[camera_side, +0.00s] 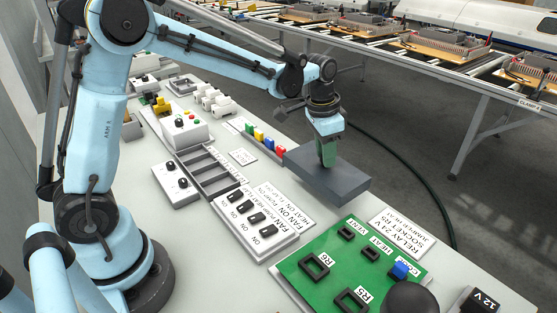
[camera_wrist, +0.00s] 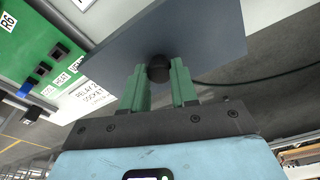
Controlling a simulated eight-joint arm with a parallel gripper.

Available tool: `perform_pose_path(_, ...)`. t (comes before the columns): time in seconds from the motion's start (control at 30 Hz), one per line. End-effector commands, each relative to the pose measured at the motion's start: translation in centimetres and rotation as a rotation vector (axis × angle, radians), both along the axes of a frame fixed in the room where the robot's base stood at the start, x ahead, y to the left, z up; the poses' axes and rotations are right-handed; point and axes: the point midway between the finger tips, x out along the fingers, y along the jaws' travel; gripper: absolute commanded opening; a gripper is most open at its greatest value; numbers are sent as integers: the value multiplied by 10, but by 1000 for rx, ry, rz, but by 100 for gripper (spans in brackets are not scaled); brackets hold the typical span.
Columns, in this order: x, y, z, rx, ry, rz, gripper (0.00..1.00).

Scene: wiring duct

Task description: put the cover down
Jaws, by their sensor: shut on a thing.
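The cover (camera_side: 335,184) is a flat dark grey slab. In the wrist view the cover (camera_wrist: 200,35) fills the top middle, with a round black knob (camera_wrist: 158,68) on its face. My gripper (camera_side: 328,160) has green fingers; in the wrist view the gripper (camera_wrist: 159,85) is shut on the knob, one finger on each side. The cover hangs near the right edge of the bench; its exact height over the top cannot be told. A dark grey open duct (camera_side: 210,172) with several compartments lies on the bench to the left, uncovered.
A switch panel (camera_side: 255,218) stands between the duct and a green relay board (camera_side: 345,262) at the front. Coloured blocks (camera_side: 265,140) stand behind the cover. A black dome (camera_side: 408,300) is at the front right. The floor and a cable (camera_side: 425,185) lie beyond the bench edge.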

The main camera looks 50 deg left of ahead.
Motion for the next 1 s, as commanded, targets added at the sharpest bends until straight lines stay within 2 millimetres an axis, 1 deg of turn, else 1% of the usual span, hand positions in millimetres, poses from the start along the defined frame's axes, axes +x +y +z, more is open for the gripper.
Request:
perform_pose_path(0.07,1,1,-4,-1,0,-1,4)
perform_pose_path(0.33,1,1,-37,0,0,-1,4)
perform_pose_path(0.43,1,1,-41,0,0,-1,4)
perform_pose_path(0.67,0,1,-41,0,0,0,4)
perform_pose_path(0.8,1,1,-44,0,0,0,4)
perform_pose_path(0.83,1,1,-44,0,0,0,33)
perform_pose_path(0.97,1,1,-44,0,0,0,53)
perform_pose_path(1.0,1,1,-44,0,0,0,54)
